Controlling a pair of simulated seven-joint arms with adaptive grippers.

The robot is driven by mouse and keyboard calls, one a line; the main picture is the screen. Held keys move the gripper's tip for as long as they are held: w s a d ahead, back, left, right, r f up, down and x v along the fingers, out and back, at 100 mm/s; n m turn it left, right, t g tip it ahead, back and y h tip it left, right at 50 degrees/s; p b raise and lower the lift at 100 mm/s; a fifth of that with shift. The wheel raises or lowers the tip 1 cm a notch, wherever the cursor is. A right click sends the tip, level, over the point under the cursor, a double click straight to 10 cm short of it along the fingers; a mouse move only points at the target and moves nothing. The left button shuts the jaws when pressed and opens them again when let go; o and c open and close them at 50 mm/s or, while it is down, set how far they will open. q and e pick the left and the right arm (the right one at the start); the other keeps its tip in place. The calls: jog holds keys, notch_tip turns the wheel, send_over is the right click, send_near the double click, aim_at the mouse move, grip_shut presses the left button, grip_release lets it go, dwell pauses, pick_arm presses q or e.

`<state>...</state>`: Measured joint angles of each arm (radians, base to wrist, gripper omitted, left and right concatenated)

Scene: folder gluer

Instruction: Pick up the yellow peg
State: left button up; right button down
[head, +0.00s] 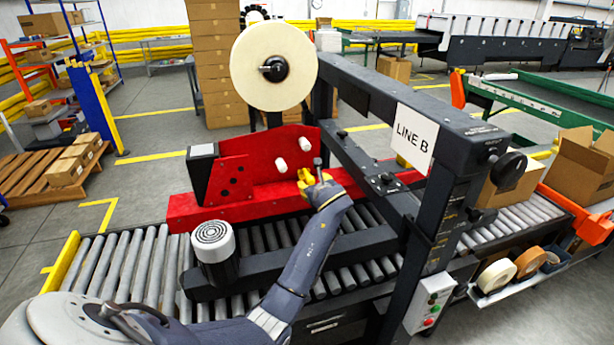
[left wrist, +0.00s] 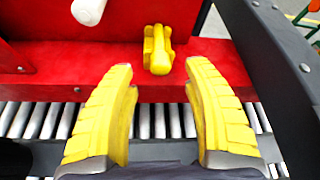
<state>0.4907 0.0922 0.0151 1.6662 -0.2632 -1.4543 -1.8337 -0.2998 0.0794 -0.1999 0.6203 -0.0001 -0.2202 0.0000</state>
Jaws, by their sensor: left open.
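The yellow peg (left wrist: 158,52) sticks out from the red panel in the upper middle of the left wrist view. My left gripper (left wrist: 162,85) is open, with its two yellow fingers apart and nothing between the tips. The peg is ahead of the tips, roughly in line with the gap between them and not touching. In the head view my left gripper (head: 308,178) is at the front of the red panel, below the white pegs. There its yellow fingers and the yellow peg cannot be clearly told apart. My right gripper is not in view.
White pegs (head: 306,144) project from the red panel (head: 255,160) above the gripper. A dark machine frame (head: 400,115) with a LINE B sign stands close on the right. The roller conveyor (head: 130,265) runs below. A large tape roll (head: 250,80) hangs above.

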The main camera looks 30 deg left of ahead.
aim_at(311, 182)
pick_arm(q)
jog(key=shift+x, duration=2.15)
grip_shut()
